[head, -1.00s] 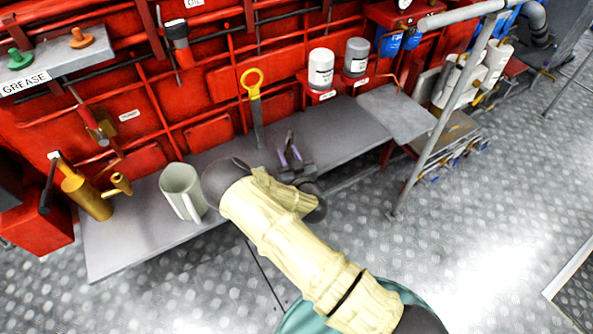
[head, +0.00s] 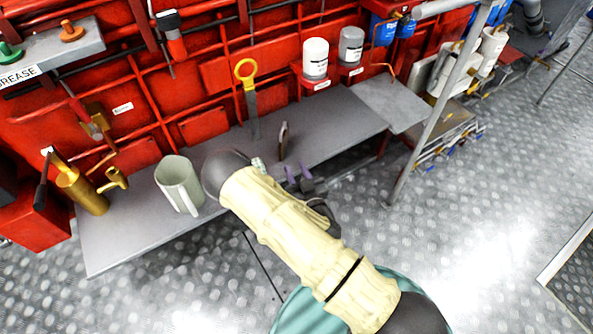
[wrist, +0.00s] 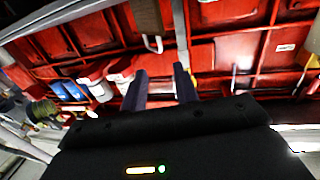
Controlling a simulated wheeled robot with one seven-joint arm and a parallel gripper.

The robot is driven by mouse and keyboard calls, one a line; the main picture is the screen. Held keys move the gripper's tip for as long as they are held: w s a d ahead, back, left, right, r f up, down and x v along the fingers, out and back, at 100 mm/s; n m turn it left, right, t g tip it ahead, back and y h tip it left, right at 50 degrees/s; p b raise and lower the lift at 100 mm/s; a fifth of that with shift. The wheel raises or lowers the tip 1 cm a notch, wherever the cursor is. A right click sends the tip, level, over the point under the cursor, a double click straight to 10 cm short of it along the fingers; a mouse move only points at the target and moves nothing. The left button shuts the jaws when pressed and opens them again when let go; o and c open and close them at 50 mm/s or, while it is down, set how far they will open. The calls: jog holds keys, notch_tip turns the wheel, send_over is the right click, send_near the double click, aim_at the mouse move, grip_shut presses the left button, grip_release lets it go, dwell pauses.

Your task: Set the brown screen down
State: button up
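The brown screen (head: 283,140) shows in the head view as a thin, narrow upright piece standing on the grey bench (head: 330,125), seen nearly edge-on. In the wrist view a brown panel with a pale loop below it (wrist: 147,17), likely the screen, is at the top edge, cut off by the frame. My gripper (head: 299,174) is at the bench's front edge, nearer the camera than the screen and apart from it. In the wrist view its two dark purple fingers (wrist: 162,88) stand apart with nothing between them.
A pale mug (head: 178,184) and a brass oil can (head: 82,190) stand left on the bench. A yellow-handled tool (head: 248,85) is upright behind. White (head: 315,58) and grey (head: 350,46) canisters sit on the red wall's bracket. A metal post (head: 430,120) rises right.

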dwell(0.4)
jog(key=w+d+r+m+g+h, duration=0.1)
jog(key=d+r+m+g+h, duration=0.1)
jog(key=d+m+g+h, duration=0.3)
jog(key=w+d+r+m+g+h, duration=0.1)
jog(key=w+d+r+m+h, duration=0.15)
jog(key=d, duration=0.35)
jog(key=s+d+r+n+g, duration=0.1)
jog(key=s+d+r+g, duration=0.2)
jog(key=s+r, duration=0.3)
jog(key=s+d+r+n+g, duration=0.2)
jog(key=s+r+g, duration=0.3)
jog(key=s, duration=0.7)
notch_tip(320, 180, up, 2)
jog(key=shift+s+d+r, duration=0.1)
jog(key=shift+s+d, duration=0.2)
jog(key=shift+d, duration=0.3)
jog(key=shift+o, duration=0.4)
jog(key=shift+y, duration=0.25)
jog(key=shift+w, duration=0.1)
